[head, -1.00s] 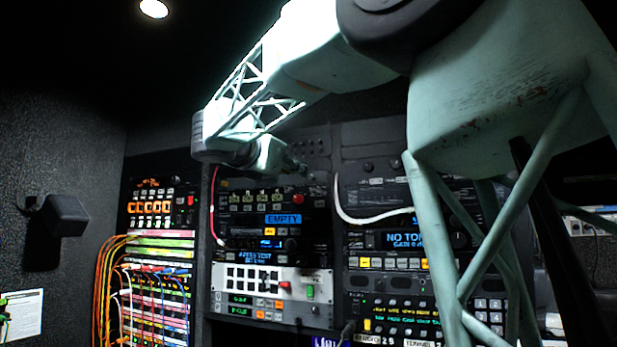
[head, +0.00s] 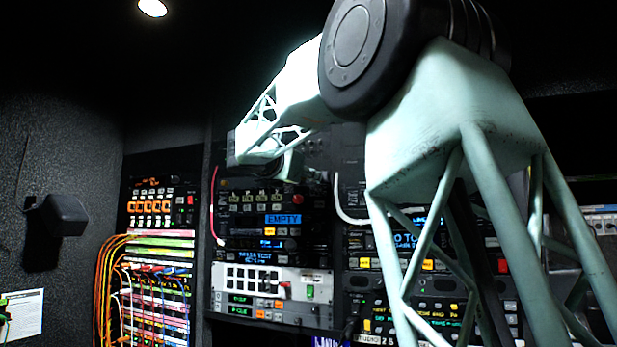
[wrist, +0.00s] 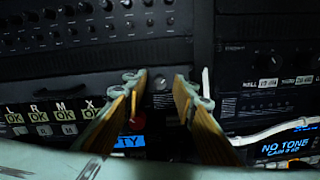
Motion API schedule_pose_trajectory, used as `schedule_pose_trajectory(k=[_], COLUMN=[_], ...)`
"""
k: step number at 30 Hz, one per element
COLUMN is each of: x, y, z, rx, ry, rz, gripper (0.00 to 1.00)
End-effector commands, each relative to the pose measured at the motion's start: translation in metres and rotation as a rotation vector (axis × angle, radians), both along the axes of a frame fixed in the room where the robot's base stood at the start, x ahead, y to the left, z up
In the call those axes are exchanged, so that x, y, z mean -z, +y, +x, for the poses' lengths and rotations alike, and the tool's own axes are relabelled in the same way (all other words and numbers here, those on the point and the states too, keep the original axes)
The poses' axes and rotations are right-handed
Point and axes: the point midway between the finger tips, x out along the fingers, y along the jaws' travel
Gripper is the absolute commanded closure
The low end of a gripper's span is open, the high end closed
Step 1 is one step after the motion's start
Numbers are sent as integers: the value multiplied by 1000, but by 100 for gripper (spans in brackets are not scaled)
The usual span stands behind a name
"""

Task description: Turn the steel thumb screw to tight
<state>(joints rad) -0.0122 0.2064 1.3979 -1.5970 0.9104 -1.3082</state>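In the wrist view, a small round steel screw head (wrist: 160,83) sits on the dark rack panel, seen between the fingertips of my gripper (wrist: 160,79). It looks like the thumb screw, but it is too small to tell how tight it is. My gripper is open, with the two fingers apart on either side of the screw in the picture and nothing between them. I cannot tell the distance from the fingertips to the panel. In the head view, my arm hides the screw and the fingers.
A blue EMPTY display (head: 283,219) is on the rack below; a white cable (wrist: 270,132) runs at right. Rows of knobs (wrist: 85,22) fill the upper left panel of the wrist view. Orange cables (head: 108,270) hang from the patch panel at left.

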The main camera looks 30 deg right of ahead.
Motion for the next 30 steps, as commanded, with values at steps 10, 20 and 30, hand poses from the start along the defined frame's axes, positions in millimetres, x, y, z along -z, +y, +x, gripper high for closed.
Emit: schedule_pose_trajectory(k=[10,20,30], x=[0,0,1], y=[-3,-3,-3], z=[3,2,2], rx=[0,0,0], ry=[0,0,-20], rz=[0,0,16], gripper=[74,98,99])
